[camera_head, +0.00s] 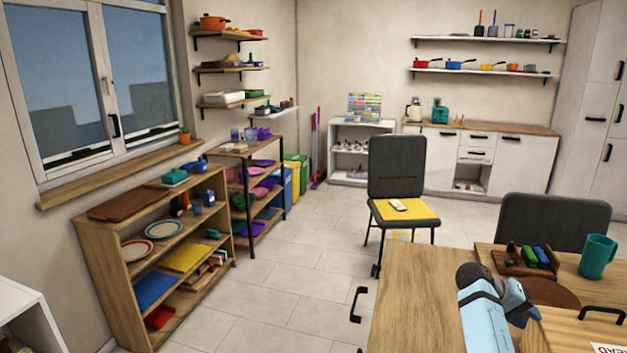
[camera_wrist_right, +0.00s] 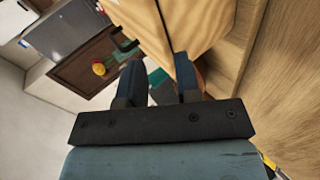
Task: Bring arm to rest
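My right arm (camera_head: 484,300) shows in the head view as a light blue link over the wooden table (camera_head: 410,300). Its gripper is hard to make out there. In the right wrist view my right gripper (camera_wrist_right: 159,66) has its two dark fingers apart, and I see nothing clamped between them. A light wooden box (camera_wrist_right: 185,22) lies just beyond the fingertips; I cannot tell whether they touch it. In the head view the wooden box (camera_head: 570,332) has a black handle and a label. My left gripper is not in view.
A teal mug (camera_head: 597,257) and a small wooden holder (camera_head: 527,262) with coloured items stand on the table's far side, near a round brown board (camera_head: 552,292). A dark chair (camera_head: 553,222) stands behind the table. The floor (camera_head: 290,290) left of the table is clear.

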